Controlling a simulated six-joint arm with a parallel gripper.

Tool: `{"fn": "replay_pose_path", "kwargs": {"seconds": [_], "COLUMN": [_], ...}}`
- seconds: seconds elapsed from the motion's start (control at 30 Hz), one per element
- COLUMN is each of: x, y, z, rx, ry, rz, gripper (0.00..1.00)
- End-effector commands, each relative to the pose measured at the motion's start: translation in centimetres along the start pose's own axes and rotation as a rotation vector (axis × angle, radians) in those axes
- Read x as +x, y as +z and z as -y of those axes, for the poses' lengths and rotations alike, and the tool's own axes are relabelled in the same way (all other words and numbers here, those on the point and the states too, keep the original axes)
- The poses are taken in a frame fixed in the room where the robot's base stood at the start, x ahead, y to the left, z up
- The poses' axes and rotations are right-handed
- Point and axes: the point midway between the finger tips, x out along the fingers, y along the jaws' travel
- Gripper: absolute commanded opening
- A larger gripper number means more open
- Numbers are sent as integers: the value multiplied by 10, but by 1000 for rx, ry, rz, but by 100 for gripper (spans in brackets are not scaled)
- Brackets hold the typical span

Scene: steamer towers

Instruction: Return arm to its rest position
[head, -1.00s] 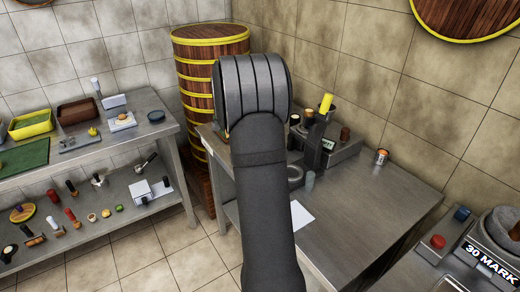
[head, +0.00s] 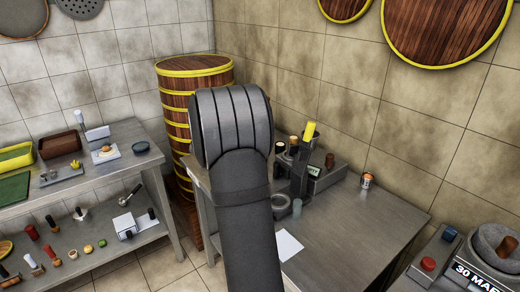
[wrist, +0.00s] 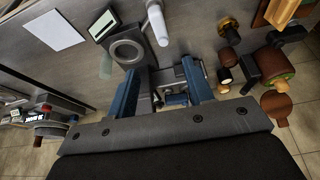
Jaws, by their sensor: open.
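My arm (head: 240,215) rises in the middle of the head view, in front of the steel bench (head: 350,235). It hides part of the bench, and I cannot make out my gripper's fingers there. In the wrist view my gripper (wrist: 160,80) shows two blue fingers, spread apart with nothing held between them. A grey device with a round plate (wrist: 126,51) lies beyond the left finger. A pale cylinder (wrist: 157,22) stands beyond the gap.
A white paper (head: 289,245) and a small can (head: 367,180) lie on the bench. A tall banded steamer stack (head: 195,72) stands behind left. A shelf (head: 105,180) with utensils is left.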

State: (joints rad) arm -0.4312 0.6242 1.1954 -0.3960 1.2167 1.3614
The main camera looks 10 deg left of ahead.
Motion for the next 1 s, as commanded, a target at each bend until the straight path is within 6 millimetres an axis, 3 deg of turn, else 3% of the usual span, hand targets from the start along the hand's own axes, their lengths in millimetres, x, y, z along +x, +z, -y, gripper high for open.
{"fn": "replay_pose_path", "kwargs": {"seconds": [0.17,0.7,1.0], "x": [25,132,166], "y": [0,0,0], "z": [-1,-1,0], "rx": [-1,0,0], "ry": [5,3,0], "rz": [1,1,0], "gripper": [47,47,47]}}
